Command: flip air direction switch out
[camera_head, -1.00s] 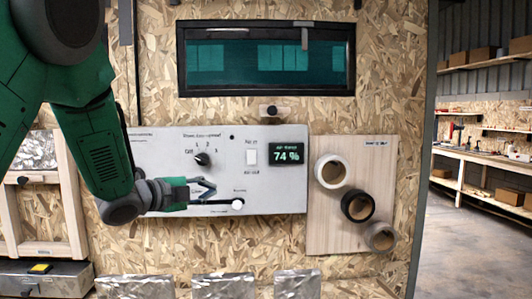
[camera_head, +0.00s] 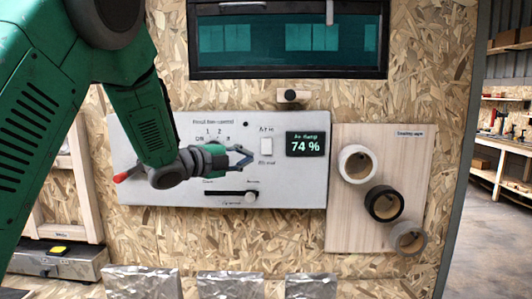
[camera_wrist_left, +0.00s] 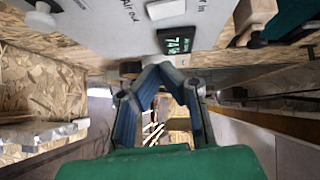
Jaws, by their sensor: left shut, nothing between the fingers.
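The air direction switch (camera_head: 266,146) is a small white rocker on the light grey control panel (camera_head: 300,186), with labels above and below it. In the left wrist view the white switch (camera_wrist_left: 165,9) shows at the top edge, near its "Air out" label. My left gripper (camera_head: 246,157) is just left of the switch and slightly below it in the head view. Its blue fingertips (camera_wrist_left: 158,70) come together with nothing between them. I cannot tell whether they touch the panel. The fan-speed knob is hidden behind my left gripper and wrist. My right gripper is not in view.
A dark display (camera_head: 306,144) reading 74 % is right of the switch. A slider with a white knob (camera_head: 250,197) lies below. Tape rolls (camera_head: 384,203) hang on a wooden board (camera_head: 345,232) at the right. A window (camera_head: 290,40) is above the panel.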

